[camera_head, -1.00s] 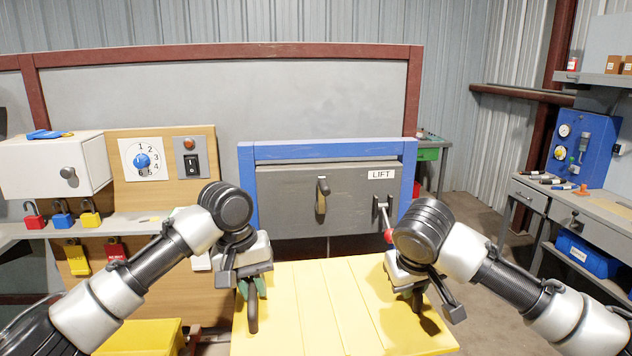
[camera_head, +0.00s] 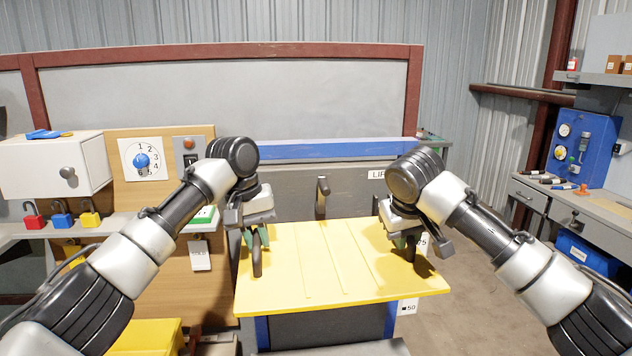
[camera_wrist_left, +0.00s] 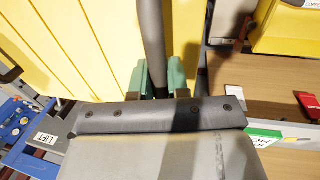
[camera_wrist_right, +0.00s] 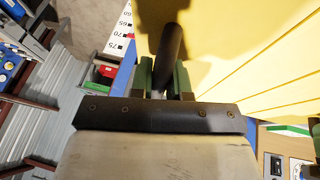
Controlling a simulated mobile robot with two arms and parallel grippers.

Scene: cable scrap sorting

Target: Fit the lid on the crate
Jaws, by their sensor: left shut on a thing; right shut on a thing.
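The yellow lid (camera_head: 322,262) is a slatted board with a dark upright handle near each side. My left gripper (camera_head: 256,240) is shut on the left handle (camera_head: 257,263), which also shows between the green fingers in the left wrist view (camera_wrist_left: 152,45). My right gripper (camera_head: 404,238) is shut on the right handle (camera_wrist_right: 168,55). The lid looks roughly level. Below its near edge shows a dark grey body (camera_head: 328,327) with blue uprights; I cannot tell whether this is the crate, or whether the lid touches it. No open crate rim is visible.
A grey panel (camera_head: 345,195) with a handle, a LIFT label and a blue top bar (camera_head: 330,150) stands behind the lid. A wooden board with a dial (camera_head: 142,160) and padlocks is at left. A yellow bin (camera_head: 145,338) is front left. Clear floor lies at right.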

